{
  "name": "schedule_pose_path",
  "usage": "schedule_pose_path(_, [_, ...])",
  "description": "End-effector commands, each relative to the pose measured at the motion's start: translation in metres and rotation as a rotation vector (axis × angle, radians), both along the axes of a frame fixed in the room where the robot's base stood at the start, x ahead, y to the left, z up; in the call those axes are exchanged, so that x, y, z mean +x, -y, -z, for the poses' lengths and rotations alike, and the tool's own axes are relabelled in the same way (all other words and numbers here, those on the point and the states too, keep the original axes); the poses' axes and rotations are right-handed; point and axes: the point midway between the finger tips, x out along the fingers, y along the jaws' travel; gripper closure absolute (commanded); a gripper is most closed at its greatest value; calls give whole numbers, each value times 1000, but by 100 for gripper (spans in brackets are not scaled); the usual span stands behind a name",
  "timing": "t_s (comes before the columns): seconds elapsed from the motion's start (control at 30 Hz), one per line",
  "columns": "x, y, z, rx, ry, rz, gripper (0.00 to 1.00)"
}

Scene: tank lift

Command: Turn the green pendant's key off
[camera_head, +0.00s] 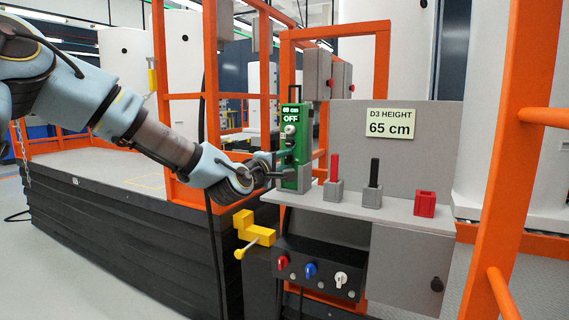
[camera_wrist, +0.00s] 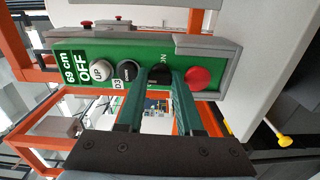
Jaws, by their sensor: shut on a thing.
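The green pendant (camera_head: 294,150) stands upright in a grey holder at the left end of the grey shelf. Its screen reads OFF under a cm figure. In the wrist view the pendant (camera_wrist: 125,65) lies sideways, with an UP button (camera_wrist: 101,71), a dark button (camera_wrist: 128,71), the black key (camera_wrist: 159,73) with ON printed beside it, and a red button (camera_wrist: 198,78). My gripper (camera_head: 278,170) reaches the pendant's face from the left. In the wrist view its fingertips (camera_wrist: 161,73) are shut on the key, partly hiding it.
A sign (camera_head: 391,124) reads D3 HEIGHT 65 cm. The shelf (camera_head: 400,210) bears a red-handled block (camera_head: 333,188), a black-handled block (camera_head: 373,193) and a red block (camera_head: 425,204). Below are a yellow valve handle (camera_head: 255,234) and a knob panel (camera_head: 318,270). Orange posts (camera_head: 510,150) stand right.

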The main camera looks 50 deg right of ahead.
Motion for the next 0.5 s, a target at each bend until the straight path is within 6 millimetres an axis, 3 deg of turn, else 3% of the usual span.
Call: schedule_pose_path(0.5, [0, 0, 0, -14, -58, 0, 100])
